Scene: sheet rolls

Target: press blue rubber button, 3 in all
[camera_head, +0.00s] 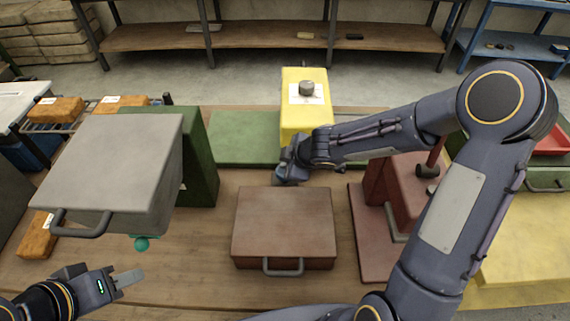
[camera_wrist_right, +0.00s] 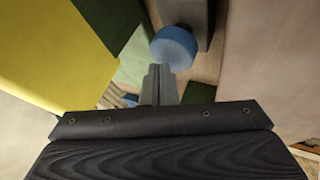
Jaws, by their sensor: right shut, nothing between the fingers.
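The blue rubber button (camera_wrist_right: 174,47) is a round, thick disc on a grey mount in the right wrist view. My right gripper (camera_wrist_right: 159,70) is shut and empty, its fingertips close below the button in that picture. I cannot tell whether they touch it. In the head view my right gripper (camera_head: 284,172) is over the table, in front of the yellow block; the button is not clear there. My left gripper (camera_head: 130,277) is at the lower left, away from the button, with nothing visible in it. I cannot tell its finger opening.
A yellow block (camera_head: 305,120) with a grey knob stands behind my right gripper. A brown box (camera_head: 283,222) with a handle sits in front of it. A grey box (camera_head: 115,165) with a teal ball (camera_head: 141,243) below is at left. A red machine (camera_head: 375,230) stands right.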

